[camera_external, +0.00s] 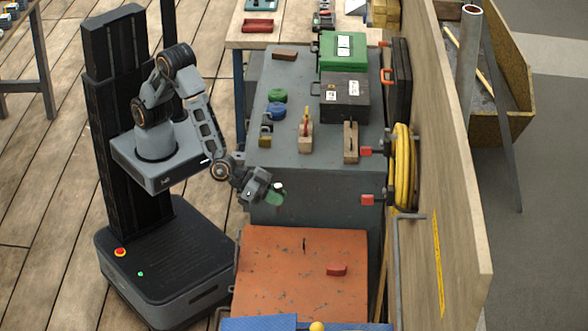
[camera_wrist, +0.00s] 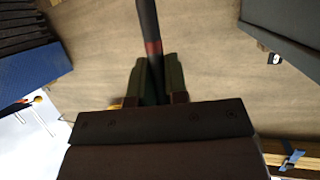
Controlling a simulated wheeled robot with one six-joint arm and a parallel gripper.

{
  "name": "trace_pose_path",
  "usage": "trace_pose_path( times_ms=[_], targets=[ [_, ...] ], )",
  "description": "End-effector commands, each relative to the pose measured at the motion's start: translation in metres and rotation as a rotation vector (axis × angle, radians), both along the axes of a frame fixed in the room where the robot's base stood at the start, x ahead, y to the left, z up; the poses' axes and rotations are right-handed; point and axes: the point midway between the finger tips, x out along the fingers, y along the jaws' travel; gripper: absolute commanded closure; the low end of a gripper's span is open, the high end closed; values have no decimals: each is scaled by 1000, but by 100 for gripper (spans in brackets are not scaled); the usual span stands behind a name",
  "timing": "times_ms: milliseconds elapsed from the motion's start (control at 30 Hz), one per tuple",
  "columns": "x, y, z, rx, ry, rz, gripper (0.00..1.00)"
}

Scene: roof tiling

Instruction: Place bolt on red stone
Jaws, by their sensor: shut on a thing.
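A red stone (camera_external: 336,269) lies on the orange, worn-painted table top (camera_external: 270,275), right of its middle. My gripper (camera_external: 274,195) is above and behind that table, at the front of the grey bench, apart from the stone. In the wrist view my gripper (camera_wrist: 153,92) is shut, its two greenish fingers on either side of a dark, narrow thing, which looks like the bolt (camera_wrist: 152,85). Its lower part is hidden by the gripper body. A dark rod with a red band rises behind it. A small dark upright mark or piece (camera_external: 304,243) is on the orange table.
The grey bench (camera_external: 310,184) holds a green case (camera_external: 342,50), a black case (camera_external: 345,97) and wooden blocks. A wooden wall with a yellow hose (camera_external: 402,165) stands on the right. A blue object (camera_external: 260,323) is at the front edge. Much of the orange table is clear.

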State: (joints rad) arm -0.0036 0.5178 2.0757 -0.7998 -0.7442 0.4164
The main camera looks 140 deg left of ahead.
Motion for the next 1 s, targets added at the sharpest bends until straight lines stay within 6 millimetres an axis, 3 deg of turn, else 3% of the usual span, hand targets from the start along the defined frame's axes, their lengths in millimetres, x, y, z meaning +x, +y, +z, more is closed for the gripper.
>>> trace_pose_path(
  times_ms=[200,467,867,1000],
  targets=[
    [46,22,7,-1,-3,95,100],
    [69,29,26,0,0,137,100],
    [149,45,-11,1,2,148,100],
    [170,49,-37,0,5,147,100]
  ],
)
